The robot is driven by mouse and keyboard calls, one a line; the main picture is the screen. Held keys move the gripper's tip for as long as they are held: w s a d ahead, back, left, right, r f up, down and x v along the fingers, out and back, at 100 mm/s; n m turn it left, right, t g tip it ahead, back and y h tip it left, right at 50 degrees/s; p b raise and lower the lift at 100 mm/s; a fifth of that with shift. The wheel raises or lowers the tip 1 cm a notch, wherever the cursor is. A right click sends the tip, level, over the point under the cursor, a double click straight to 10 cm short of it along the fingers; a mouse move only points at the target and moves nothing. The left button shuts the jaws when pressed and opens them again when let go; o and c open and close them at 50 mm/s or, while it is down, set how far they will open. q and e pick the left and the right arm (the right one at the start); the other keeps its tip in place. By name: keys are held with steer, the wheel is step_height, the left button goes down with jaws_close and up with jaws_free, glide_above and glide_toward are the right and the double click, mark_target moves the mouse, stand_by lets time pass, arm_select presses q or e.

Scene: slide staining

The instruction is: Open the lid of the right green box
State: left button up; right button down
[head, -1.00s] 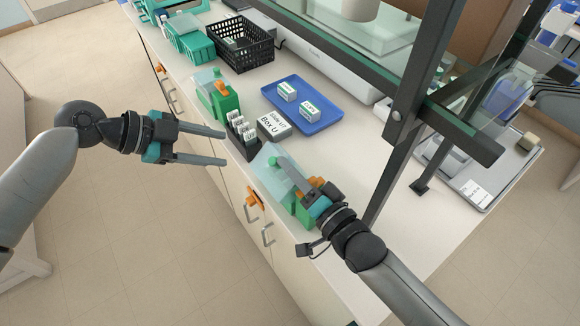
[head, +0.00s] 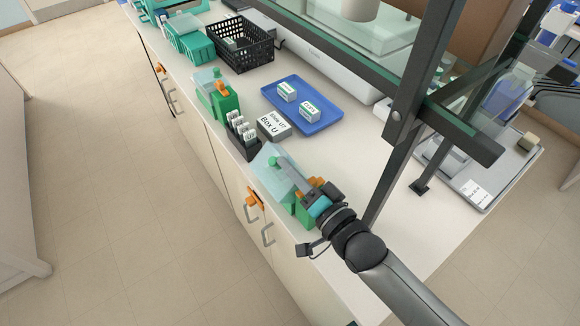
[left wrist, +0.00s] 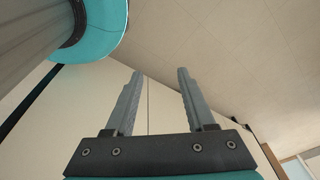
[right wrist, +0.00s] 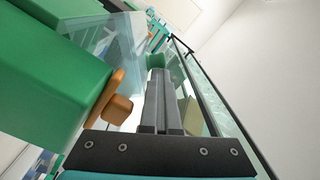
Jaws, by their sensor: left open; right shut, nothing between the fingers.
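The right green box (head: 303,216) stands near the front edge of the bench. Its clear lid (head: 267,176) has a small green knob and reaches left of the green body. My right gripper (head: 293,178) is at this box, its shut, empty fingers by the lid. In the right wrist view the green body (right wrist: 45,85), orange piece (right wrist: 117,108) and clear lid (right wrist: 112,45) are left of the fingers (right wrist: 160,105). The knob (right wrist: 157,61) is just past the fingertips; contact is unclear. My left gripper (left wrist: 158,85) is open and empty, and out of the head view.
Another green box (head: 222,104), a dark slide rack (head: 240,142), a labelled box (head: 273,125) and a blue tray (head: 326,122) stand farther along the bench. A black basket (head: 240,45) is behind. A dark frame post (head: 395,130) rises right of my right gripper.

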mark_target(265, 185)
steer(key=shift+a, duration=0.1)
steer(key=shift+s+a+r+n+p, duration=0.15)
steer(key=shift+s+a+n+p, duration=0.2)
steer(key=shift+a+n+p, duration=0.4)
steer(key=shift+s+a+n+p, duration=0.55)
steer(key=shift+a+n, duration=0.1)
steer(key=shift+n, duration=0.5)
steer(key=a+n, duration=0.1)
steer(key=s+f+n, duration=0.1)
steer(key=shift+s+a+f+n, duration=0.1)
steer(key=shift+a+n, duration=0.3)
arm_select(q)
steer(key=s+d+r+g, duration=0.1)
steer(key=s+d, duration=0.2)
steer(key=s, duration=0.6)
steer(key=shift+s+r+n, duration=0.15)
steer(key=shift+s+n, duration=0.15)
steer(key=shift+s, duration=0.05)
arm_select(e)
steer(key=shift+s+a+f, duration=0.25)
steer(key=shift+a+f, duration=0.05)
steer(key=shift+a, duration=0.15)
arm_select(q)
steer(key=shift+d, duration=0.1)
arm_select(e)
steer(key=shift+s+f, duration=0.1)
